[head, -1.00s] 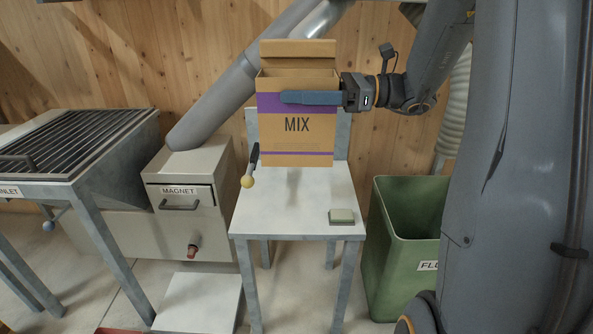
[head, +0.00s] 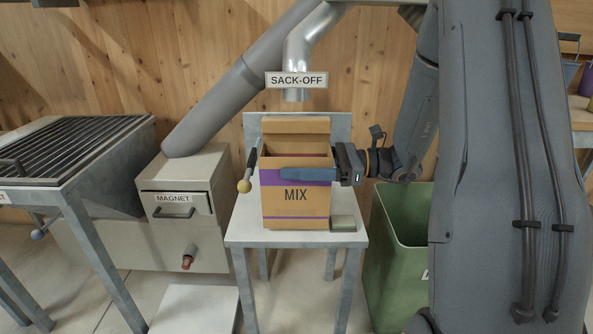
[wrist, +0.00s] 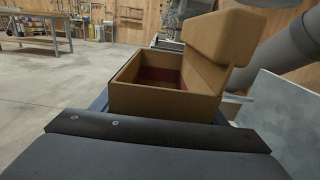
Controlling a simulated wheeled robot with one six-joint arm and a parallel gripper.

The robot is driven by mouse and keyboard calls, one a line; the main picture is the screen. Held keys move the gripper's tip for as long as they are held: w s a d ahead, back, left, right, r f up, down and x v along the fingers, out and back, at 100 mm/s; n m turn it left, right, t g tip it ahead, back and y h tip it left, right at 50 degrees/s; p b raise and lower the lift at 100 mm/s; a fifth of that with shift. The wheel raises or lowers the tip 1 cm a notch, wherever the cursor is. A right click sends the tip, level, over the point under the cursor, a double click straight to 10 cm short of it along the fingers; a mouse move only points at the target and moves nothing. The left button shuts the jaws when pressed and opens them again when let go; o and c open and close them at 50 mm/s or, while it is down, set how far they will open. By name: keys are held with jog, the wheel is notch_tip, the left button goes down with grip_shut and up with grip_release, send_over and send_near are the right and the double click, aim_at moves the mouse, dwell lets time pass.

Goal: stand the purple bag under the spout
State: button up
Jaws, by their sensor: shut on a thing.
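The purple bag is a box-shaped brown bag (head: 295,208) with purple bands and the word MIX, its top flap open. It is upright at the small grey table (head: 247,238), below the metal spout (head: 298,55) with the SACK-OFF sign (head: 296,80). Its base appears at the tabletop; I cannot tell if it touches. My gripper (head: 310,174) is shut on the bag from the right, one finger across its front. In the wrist view the bag (wrist: 165,98) is open at the top, with a dark reddish inside.
A lever with a yellow knob (head: 244,186) is left of the bag. A green bin (head: 400,255) stands right of the table, and the MAGNET box (head: 185,190) stands left.

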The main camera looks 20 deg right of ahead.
jog(key=shift+f, duration=0.75)
jog(key=o, duration=1.1)
jog(key=shift+f, duration=0.15)
jog(key=shift+o, duration=0.2)
jog(key=p+v, duration=0.1)
jog(key=v, duration=1.1)
